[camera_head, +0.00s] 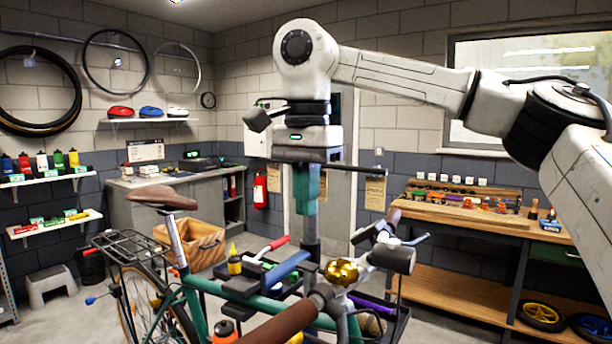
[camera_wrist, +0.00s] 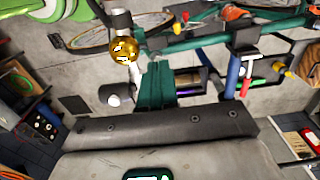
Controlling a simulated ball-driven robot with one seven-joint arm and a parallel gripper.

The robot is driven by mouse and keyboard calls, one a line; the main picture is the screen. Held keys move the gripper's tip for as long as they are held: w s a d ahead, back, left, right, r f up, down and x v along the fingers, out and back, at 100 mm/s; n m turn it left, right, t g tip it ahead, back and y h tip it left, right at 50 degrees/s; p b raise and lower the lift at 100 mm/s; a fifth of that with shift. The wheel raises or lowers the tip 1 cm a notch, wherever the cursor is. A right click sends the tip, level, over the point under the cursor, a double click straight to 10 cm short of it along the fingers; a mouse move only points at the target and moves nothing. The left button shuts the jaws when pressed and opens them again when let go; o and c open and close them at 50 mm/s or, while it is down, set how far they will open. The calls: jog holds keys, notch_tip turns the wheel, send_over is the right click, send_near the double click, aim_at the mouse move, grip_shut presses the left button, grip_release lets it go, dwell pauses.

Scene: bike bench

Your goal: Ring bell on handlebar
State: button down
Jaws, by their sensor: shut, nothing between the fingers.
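The gold bell (camera_head: 341,271) sits on the handlebar of a green bicycle. The bell also shows in the wrist view (camera_wrist: 124,50), just left of my fingertips. A brown handlebar grip (camera_head: 268,327) shows in the head view's foreground. My gripper (camera_head: 304,208) hangs pointing down, above and left of the bell in the head view. Its teal fingers (camera_wrist: 155,68) are together and empty. I see no contact with the bell; the exact gap is hard to tell.
A black lamp-like part (camera_head: 394,258) sits right of the bell. A tool tray with a yellow bottle (camera_head: 234,264) and red-handled tool stands behind the frame. The brown saddle (camera_head: 162,197) is at left. A wooden workbench (camera_head: 470,216) stands at the right wall.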

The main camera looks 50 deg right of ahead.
aim_at(306, 264)
notch_tip(306, 264, down, 8)
jog(key=shift+p, duration=0.4)
